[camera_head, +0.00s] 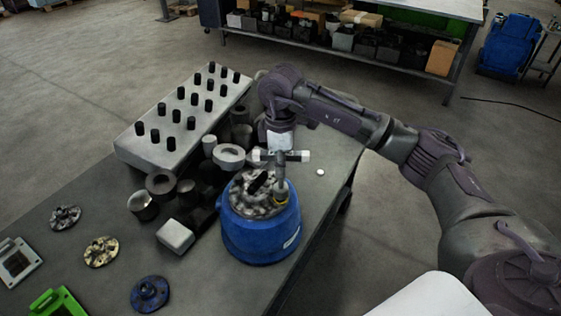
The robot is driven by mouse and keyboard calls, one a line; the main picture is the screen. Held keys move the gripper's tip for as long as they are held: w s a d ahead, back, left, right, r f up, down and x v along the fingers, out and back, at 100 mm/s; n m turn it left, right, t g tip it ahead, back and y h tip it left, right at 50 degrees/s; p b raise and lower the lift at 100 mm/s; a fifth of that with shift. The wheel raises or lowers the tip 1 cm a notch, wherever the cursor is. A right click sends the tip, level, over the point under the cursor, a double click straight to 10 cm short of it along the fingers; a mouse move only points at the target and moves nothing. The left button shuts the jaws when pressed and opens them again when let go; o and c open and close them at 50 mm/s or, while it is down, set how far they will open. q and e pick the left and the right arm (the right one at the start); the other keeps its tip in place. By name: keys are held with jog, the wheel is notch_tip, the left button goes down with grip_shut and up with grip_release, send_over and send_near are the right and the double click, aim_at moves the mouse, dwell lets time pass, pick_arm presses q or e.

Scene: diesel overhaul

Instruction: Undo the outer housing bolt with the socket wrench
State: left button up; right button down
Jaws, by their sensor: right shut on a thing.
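The blue round housing (258,232) stands near the table's right edge, with grey metal parts inside its open top. My right gripper (281,156) is above it, pointing down and shut on the socket wrench (281,173). The wrench stands about upright, its lower end at the right part of the housing's top. A yellow ring shows around that lower end. The outer housing bolt is hidden under the wrench, so I cannot tell how firmly the socket sits on it. My left gripper is not in view.
A grey block with several black pegs (164,128) stands at the back left of the table (103,197). Metal rings, cylinders and a light block (176,236) crowd the housing's left side. Flat round parts (101,251) lie further left. A small white disc (320,172) lies right.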

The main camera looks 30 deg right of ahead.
jog(key=shift+w, duration=0.1)
dwell(0.5)
jog(key=shift+f+b, duration=0.45)
jog(key=shift+f, duration=0.3)
jog(key=n, duration=0.3)
jog(key=shift+b, duration=0.4)
jog(key=shift+r+p, duration=0.2)
jog(key=shift+p, duration=0.15)
jog(key=shift+r+p, duration=0.35)
jog(key=shift+r, duration=0.1)
jog(key=shift+r+p, duration=0.8)
jog(key=shift+r, duration=0.35)
